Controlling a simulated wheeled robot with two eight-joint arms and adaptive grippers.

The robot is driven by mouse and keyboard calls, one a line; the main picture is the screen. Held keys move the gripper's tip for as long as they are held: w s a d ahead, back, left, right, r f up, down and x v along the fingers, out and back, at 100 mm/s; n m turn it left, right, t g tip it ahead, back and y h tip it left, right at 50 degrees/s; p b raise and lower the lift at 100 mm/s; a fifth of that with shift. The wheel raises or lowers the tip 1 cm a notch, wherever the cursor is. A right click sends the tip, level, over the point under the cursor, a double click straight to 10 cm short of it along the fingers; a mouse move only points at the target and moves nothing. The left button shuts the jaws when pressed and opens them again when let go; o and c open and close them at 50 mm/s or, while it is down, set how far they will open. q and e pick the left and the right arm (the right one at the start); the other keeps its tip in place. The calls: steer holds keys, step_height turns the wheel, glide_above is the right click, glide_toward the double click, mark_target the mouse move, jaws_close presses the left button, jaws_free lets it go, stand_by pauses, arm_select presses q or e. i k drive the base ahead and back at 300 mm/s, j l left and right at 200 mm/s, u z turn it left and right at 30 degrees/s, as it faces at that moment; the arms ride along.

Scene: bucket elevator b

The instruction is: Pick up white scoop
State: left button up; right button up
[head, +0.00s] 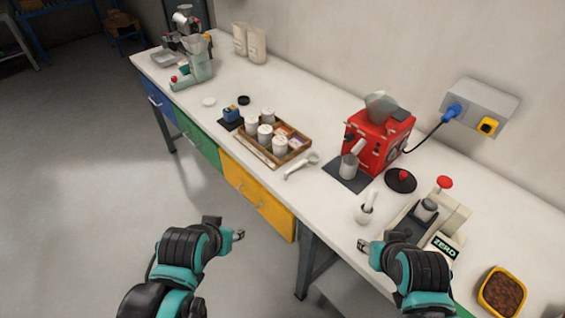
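The white scoop (300,166) lies on the white table in the head view, just right of a wooden tray. Its round bowl points toward the back right and its handle toward the table's front edge. My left gripper (238,235) is in front of the table, below and left of the scoop and apart from it. My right gripper (363,246) is near the table's front edge, below and right of the scoop, also apart from it. Both grippers are small in view, and their finger gaps are not clear. Neither visibly holds anything.
The wooden tray (309,153) holds white jars. A red machine (372,140) with a metal cup (348,166) stands right of the scoop. A white mortar with pestle (366,211) and a scale (441,247) stand nearer my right arm. Bare tabletop lies around the scoop's handle.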

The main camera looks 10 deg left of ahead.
mark_target(313, 157)
steer(key=i+j+z, duration=0.15)
steer(key=z, duration=0.25)
steer(key=i+j+z, duration=0.2)
steer(key=z, duration=0.25)
steer(key=i+j+z, duration=0.15)
steer(key=z, duration=0.25)
steer(key=j, duration=0.1)
